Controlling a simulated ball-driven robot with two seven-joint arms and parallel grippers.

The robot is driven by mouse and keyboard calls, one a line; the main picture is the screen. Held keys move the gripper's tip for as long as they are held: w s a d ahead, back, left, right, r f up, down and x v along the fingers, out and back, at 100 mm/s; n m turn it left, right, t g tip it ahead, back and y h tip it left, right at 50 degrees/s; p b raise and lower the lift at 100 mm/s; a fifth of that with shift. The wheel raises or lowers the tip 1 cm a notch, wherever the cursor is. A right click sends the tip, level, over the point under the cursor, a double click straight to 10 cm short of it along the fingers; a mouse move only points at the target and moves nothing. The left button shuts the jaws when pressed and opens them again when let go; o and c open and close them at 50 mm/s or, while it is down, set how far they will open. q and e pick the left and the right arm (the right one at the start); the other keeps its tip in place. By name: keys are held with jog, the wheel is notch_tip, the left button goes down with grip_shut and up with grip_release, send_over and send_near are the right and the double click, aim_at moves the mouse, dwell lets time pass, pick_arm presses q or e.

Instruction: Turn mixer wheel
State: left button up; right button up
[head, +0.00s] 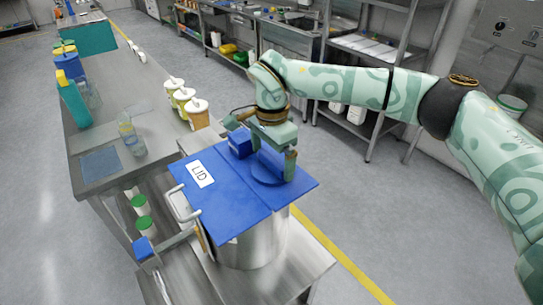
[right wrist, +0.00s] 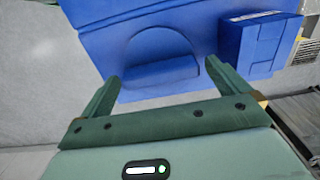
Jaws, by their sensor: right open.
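A steel pot (head: 255,250) stands on the low steel bench, covered by a flat blue lid (head: 225,205) with a white "LID" label. On the lid, beneath my right gripper, is a round blue part (head: 268,172), probably the mixer wheel. In the right wrist view it shows as a blue arc with a raised block (right wrist: 160,78) at its near side. My right gripper (head: 276,165) points down over this part. Its open fingers (right wrist: 148,74) are on both sides of the raised block; I cannot tell whether they touch it. My left gripper is out of view.
A blue box (head: 240,143) stands on the lid beside the round part, close to my gripper. Lidded cups (head: 195,112) line the edge of the steel table (head: 155,110) to the left. Floor right of the pot is clear, with a yellow line.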

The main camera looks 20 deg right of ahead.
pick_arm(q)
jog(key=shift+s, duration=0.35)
pick_arm(e)
jog(key=shift+f, duration=0.1)
jog(key=c, duration=0.9)
jog(key=shift+o, duration=0.2)
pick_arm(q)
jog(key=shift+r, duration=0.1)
